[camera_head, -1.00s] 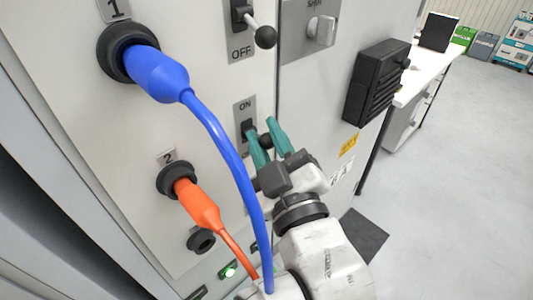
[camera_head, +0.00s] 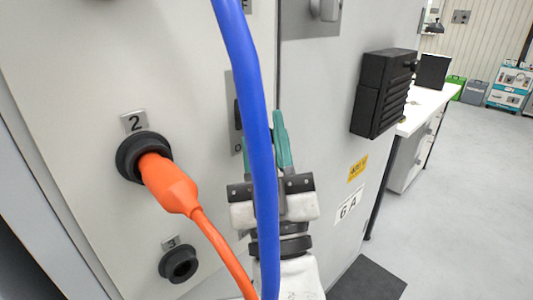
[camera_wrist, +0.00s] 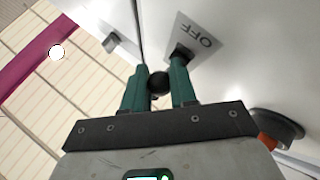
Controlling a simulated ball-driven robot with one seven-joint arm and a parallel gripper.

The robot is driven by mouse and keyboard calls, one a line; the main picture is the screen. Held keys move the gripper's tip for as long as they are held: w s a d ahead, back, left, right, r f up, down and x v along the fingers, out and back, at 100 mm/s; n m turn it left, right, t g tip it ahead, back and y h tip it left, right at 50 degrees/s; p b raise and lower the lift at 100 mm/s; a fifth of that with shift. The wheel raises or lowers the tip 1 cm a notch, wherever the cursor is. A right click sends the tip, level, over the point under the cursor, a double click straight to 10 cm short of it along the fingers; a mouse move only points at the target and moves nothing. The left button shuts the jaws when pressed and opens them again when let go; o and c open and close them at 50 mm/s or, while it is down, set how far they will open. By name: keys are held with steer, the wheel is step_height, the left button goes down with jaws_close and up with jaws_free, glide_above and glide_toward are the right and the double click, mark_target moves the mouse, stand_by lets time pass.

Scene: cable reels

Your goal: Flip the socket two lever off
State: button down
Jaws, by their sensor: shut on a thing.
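The socket two lever has a black knob (camera_wrist: 158,84), which sits between the teal fingers of my gripper (camera_wrist: 158,68) in the wrist view. The fingers are shut on it. The lever's grey plate (camera_wrist: 194,44) reads OFF there, close to the lever's base. In the head view my gripper (camera_head: 277,135) is at the panel, partly behind the blue cable. The plate (camera_head: 236,140) shows there too, but the cable and fingers hide the knob, and the lever's tilt cannot be told. Socket two (camera_head: 127,158), under its 2 label, holds an orange plug (camera_head: 170,184).
A thick blue cable (camera_head: 256,140) hangs in front of my gripper in the head view. An empty socket 3 (camera_head: 179,264) is below socket two. A black vented box (camera_head: 382,92) juts out at right. Clear floor (camera_head: 470,200) lies beyond.

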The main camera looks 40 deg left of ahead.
steer(key=shift+f+m+t+b, duration=0.1)
steer(key=shift+m+t+b, duration=0.2)
steer(key=shift+b, duration=0.05)
stand_by(0.3)
steer(key=c, duration=0.9)
jaws_free()
steer(key=shift+r+p, duration=0.2)
steer(key=shift+p, duration=0.2)
